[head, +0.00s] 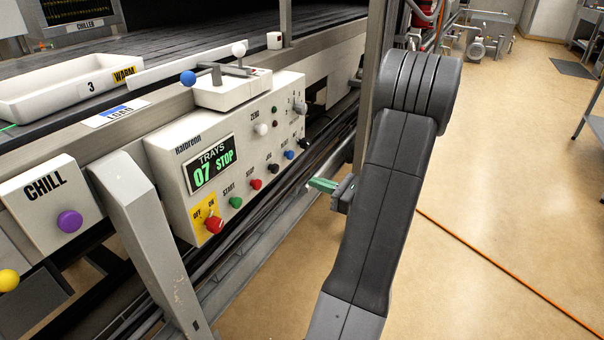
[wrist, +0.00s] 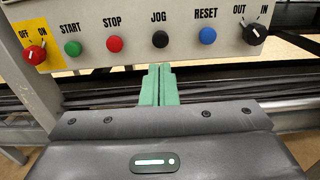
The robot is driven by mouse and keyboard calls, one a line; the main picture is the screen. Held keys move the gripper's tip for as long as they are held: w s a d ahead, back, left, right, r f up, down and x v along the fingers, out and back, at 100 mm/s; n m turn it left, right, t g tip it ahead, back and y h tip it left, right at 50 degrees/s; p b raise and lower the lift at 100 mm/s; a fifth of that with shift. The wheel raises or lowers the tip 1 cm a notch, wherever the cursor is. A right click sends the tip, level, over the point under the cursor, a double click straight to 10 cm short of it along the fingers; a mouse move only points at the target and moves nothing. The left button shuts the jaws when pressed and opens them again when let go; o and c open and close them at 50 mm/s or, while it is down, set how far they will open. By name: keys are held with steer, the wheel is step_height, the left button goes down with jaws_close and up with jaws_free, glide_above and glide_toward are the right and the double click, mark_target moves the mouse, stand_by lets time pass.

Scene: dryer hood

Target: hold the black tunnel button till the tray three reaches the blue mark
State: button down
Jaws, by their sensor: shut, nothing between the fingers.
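The black JOG button (wrist: 160,39) is on the control panel between the red STOP and blue RESET buttons; it also shows in the head view (head: 273,169). My gripper (wrist: 160,72) has its green fingers together, just below the JOG button in the wrist view. In the head view my gripper (head: 322,185) is apart from the panel, to its right. The white tray three (head: 50,99), marked 3 with a yellow WARM card, lies on the conveyor at left. The blue mark (head: 117,111) is on a white LOAD label on the rail in front of the tray.
The display (head: 211,164) reads TRAYS 07 STOP. A red OFF/ON knob (wrist: 34,55), green START button (wrist: 73,48) and black OUT/IN knob (wrist: 254,34) share the panel. A CHILL box (head: 46,204) with a purple button stands left. Floor at right is mostly clear.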

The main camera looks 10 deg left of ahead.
steer(key=shift+v, duration=1.15)
